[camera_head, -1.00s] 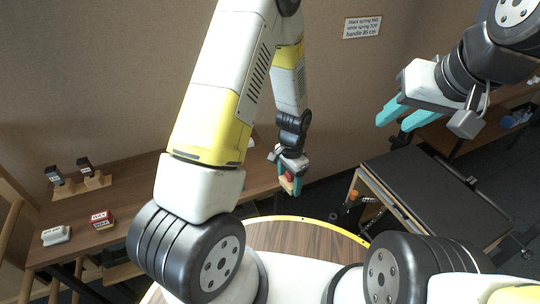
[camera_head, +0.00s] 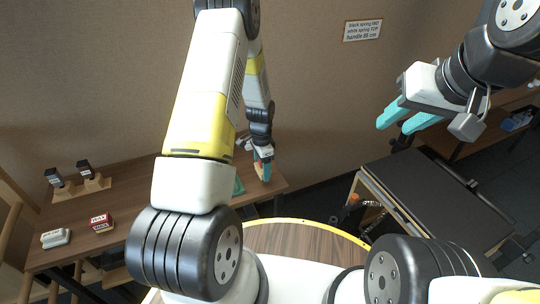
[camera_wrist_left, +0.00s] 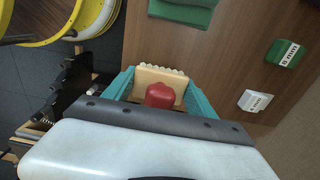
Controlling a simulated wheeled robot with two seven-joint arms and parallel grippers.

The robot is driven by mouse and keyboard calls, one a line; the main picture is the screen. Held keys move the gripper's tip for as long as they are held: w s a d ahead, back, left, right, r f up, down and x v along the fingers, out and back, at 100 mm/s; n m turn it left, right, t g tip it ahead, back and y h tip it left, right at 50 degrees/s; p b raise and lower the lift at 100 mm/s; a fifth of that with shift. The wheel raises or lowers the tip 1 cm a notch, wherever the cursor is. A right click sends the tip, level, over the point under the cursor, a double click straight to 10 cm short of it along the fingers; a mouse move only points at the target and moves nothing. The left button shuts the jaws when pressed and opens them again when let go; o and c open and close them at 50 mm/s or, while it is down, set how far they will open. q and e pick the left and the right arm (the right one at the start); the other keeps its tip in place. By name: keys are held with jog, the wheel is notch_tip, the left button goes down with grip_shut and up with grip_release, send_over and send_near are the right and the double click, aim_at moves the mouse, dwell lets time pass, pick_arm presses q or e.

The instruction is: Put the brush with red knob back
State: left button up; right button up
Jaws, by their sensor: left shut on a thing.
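My left gripper (camera_head: 263,166) is shut on the brush with the red knob, above the right end of the wooden table. In the left wrist view, the brush's red knob (camera_wrist_left: 160,95) and pale wooden body (camera_wrist_left: 158,76) sit between the teal fingers of the left gripper (camera_wrist_left: 158,88). In the head view the brush (camera_head: 260,171) is small and partly hidden by the fingers. My right gripper (camera_head: 407,117) is open and empty, in the air at the upper right.
A green block (camera_wrist_left: 184,11) lies on the table near the brush. A labelled green box (camera_wrist_left: 285,53) and a labelled white box (camera_wrist_left: 255,101) lie farther right in the wrist view. A dark bench (camera_head: 425,195) stands right.

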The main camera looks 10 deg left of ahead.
pick_arm(q)
notch_tip(320, 180, down, 3)
jog(key=shift+f, duration=0.15)
jog(key=shift+f, duration=0.2)
